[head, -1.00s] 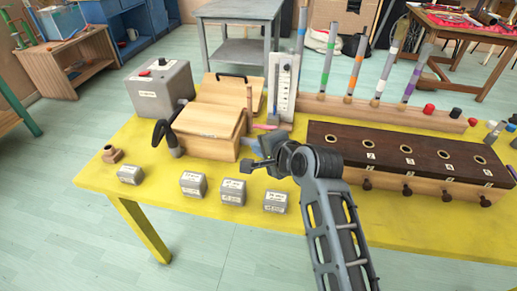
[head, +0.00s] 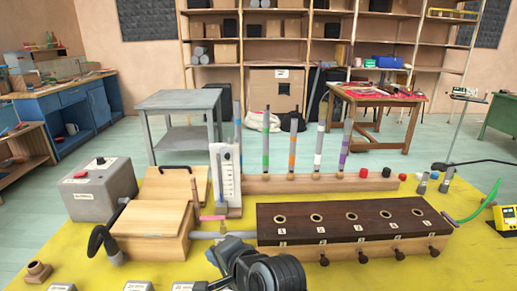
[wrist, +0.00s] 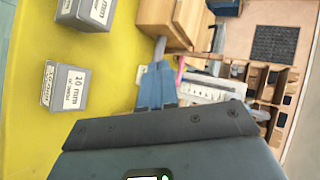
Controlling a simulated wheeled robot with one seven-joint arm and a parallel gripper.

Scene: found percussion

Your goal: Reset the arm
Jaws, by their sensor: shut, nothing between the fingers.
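My gripper (head: 220,285) is at the bottom centre of the head view, over the front of the yellow table (head: 395,270). Its fingers point left, towards the side of the wooden box (head: 165,222). The fingers also show in the wrist view (wrist: 156,88), pressed together with nothing between them. My wrist and arm hide part of the table's front edge in the head view.
A dark-topped block with numbered holes (head: 352,220) lies right of my gripper. A grey box (head: 100,190) and a black handset-like part (head: 104,240) stand left. Grey labelled blocks (wrist: 64,88) sit along the front. Coloured tubes (head: 318,150) stand upright behind. Bare table lies at front right.

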